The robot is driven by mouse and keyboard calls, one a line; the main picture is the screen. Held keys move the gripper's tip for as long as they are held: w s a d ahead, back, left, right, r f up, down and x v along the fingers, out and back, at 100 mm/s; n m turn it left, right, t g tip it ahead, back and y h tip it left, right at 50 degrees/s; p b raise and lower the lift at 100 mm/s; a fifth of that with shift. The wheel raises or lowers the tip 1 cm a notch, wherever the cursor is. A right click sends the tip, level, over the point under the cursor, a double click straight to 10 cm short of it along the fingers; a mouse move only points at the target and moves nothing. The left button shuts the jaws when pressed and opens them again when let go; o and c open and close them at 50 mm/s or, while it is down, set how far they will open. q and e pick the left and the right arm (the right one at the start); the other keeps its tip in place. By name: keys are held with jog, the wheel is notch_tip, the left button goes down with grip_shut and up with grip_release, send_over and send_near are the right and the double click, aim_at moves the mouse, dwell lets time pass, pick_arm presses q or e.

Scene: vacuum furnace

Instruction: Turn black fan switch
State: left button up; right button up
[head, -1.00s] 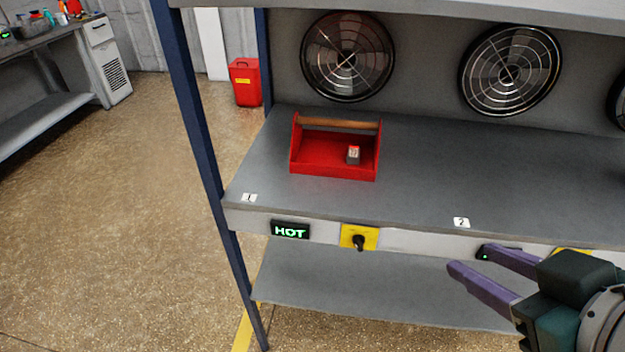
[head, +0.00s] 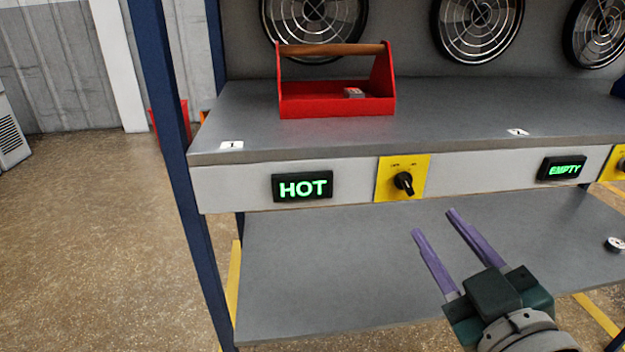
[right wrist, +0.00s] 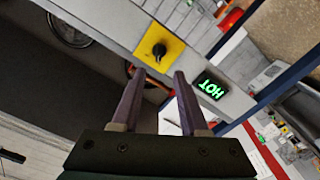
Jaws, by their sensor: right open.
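The black fan switch (head: 403,183) sits on a yellow plate (head: 388,178) on the front rail of the shelf, right of the green HOT display (head: 302,187). It also shows in the right wrist view (right wrist: 159,50), just beyond the fingertips. My right gripper (head: 434,222) is open and empty, below and a little right of the switch, its purple fingers pointing up toward the rail. The fingers do not touch the switch. My left gripper is in neither view.
A red toolbox (head: 335,104) with a wooden handle stands on the shelf (head: 450,110) above the switch. Fans (head: 478,28) line the back wall. A second display reading EMPTY (head: 562,168) and another yellow switch plate are at right. A lower shelf (head: 330,270) lies under the rail.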

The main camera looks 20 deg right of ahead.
aim_at(408, 186)
jog(key=b+x, duration=0.1)
jog(key=x, duration=0.8)
jog(key=shift+w+d, duration=0.1)
jog(key=shift+r, duration=0.1)
jog(key=shift+c, duration=0.3)
grip_shut()
